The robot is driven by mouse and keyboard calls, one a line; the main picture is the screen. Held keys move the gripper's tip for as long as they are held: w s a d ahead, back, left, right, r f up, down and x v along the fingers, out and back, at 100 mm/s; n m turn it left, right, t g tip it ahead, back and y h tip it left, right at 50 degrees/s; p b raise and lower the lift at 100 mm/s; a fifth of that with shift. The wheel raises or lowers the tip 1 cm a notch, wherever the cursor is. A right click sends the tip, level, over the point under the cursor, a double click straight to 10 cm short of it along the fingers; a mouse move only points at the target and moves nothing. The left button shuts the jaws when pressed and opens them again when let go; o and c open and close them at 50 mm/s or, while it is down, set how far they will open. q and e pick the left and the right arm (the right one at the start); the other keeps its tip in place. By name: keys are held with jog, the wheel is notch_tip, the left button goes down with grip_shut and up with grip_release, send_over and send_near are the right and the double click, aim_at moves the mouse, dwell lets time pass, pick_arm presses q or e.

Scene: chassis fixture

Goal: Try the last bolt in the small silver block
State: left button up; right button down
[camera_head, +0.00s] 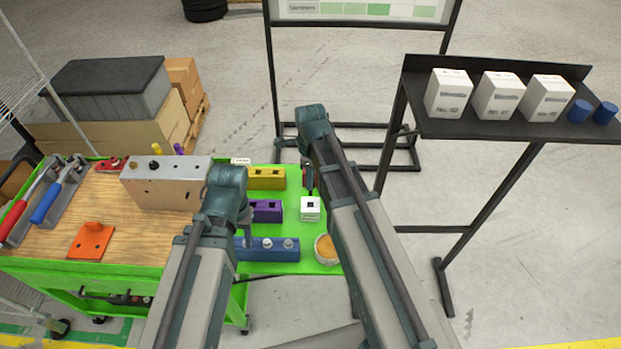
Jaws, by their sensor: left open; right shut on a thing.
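The small silver block (311,215) stands on the green mat, with a dark square hole in its top. My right gripper (308,187) is just behind and above the block, apart from it as far as I can tell. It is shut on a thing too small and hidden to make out. My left gripper (246,236) is open at the left part of the blue block (256,254), partly hidden by its own wrist. Two silver bolts (288,243) stand upright on the blue block.
A purple block (267,216) and a yellow block (266,184), both with dark holes, stand left of the silver block. A round bowl (327,249) with orange contents is in front. A large silver box (160,188) and an orange plate (91,242) are on the left.

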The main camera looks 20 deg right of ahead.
aim_at(310, 195)
pick_arm(q)
jog(key=shift+f, duration=0.15)
pick_arm(e)
jog(key=shift+f, duration=0.15)
pick_arm(q)
jog(key=shift+f+b, duration=1.85)
jog(key=shift+b, duration=0.1)
pick_arm(e)
jog(key=shift+f, duration=1.9)
pick_arm(q)
jog(key=shift+f, duration=0.1)
pick_arm(e)
jog(key=shift+f, duration=0.1)
pick_arm(q)
jog(key=shift+f+b, duration=2.55)
jog(key=shift+b, duration=0.1)
pick_arm(e)
jog(key=shift+f, duration=2.55)
jog(key=c, duration=0.7)
grip_release()
pick_arm(q)
jog(key=shift+r, duration=0.1)
pick_arm(e)
jog(key=shift+r, duration=0.1)
